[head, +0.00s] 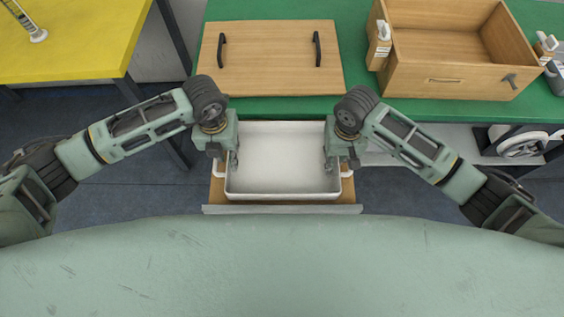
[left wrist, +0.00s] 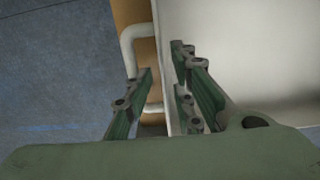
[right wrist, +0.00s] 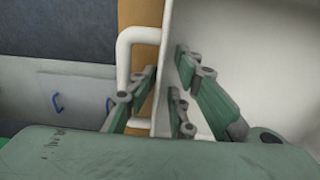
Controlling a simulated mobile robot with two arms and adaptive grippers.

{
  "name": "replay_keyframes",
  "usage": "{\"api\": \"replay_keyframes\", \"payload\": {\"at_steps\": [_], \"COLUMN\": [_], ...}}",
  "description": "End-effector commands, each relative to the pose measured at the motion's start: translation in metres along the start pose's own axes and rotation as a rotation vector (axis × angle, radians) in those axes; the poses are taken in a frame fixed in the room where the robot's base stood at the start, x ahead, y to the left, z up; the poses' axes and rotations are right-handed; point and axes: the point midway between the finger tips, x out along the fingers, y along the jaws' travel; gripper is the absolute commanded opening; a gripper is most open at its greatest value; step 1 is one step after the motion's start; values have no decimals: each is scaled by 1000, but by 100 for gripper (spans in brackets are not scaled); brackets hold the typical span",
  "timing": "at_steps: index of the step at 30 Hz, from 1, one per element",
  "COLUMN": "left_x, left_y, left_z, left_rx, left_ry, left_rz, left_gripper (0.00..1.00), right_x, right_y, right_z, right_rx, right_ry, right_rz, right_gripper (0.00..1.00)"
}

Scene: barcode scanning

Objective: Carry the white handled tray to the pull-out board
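The white handled tray (head: 283,160) sits between my two grippers in the head view, over the wooden pull-out board (head: 216,190). It looks level and seems to rest on the board. My left gripper (head: 228,162) is at the tray's left side. In the left wrist view its fingers (left wrist: 160,92) stand apart on either side of the tray wall, beside the white handle (left wrist: 133,45). My right gripper (head: 338,162) is at the right side. In the right wrist view its fingers (right wrist: 160,90) also straddle the tray wall, with gaps, beside the other handle (right wrist: 124,55).
A green table (head: 265,108) lies beyond the board, bearing a wooden panel with black handles (head: 270,60) and an open wooden box (head: 450,85). A yellow table (head: 75,40) is at the far left. The board has a grey front edge (head: 283,209). The tray is empty.

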Motion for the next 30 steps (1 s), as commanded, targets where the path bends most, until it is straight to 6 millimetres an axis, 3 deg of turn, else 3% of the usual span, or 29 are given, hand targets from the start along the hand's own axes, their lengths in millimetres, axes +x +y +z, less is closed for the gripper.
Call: {"api": "replay_keyframes", "payload": {"at_steps": [9,17,23,30], "left_x": [-50,-69,-70,-70], "left_y": [0,0,0,0], "left_z": [1,0,0,0], "left_rx": [1,1,1,1], "left_ry": [-4,-2,-2,-1], "left_rz": [-2,-1,-1,-1], "left_gripper": [23,23,23,23], "right_x": [1,-2,-29,-81], "right_y": [1,0,0,0], "right_z": [0,0,-1,-1], "right_rx": [1,0,-1,-1], "right_ry": [-1,0,4,4], "right_rz": [2,1,-1,-1], "right_gripper": [23,23,23,23]}}
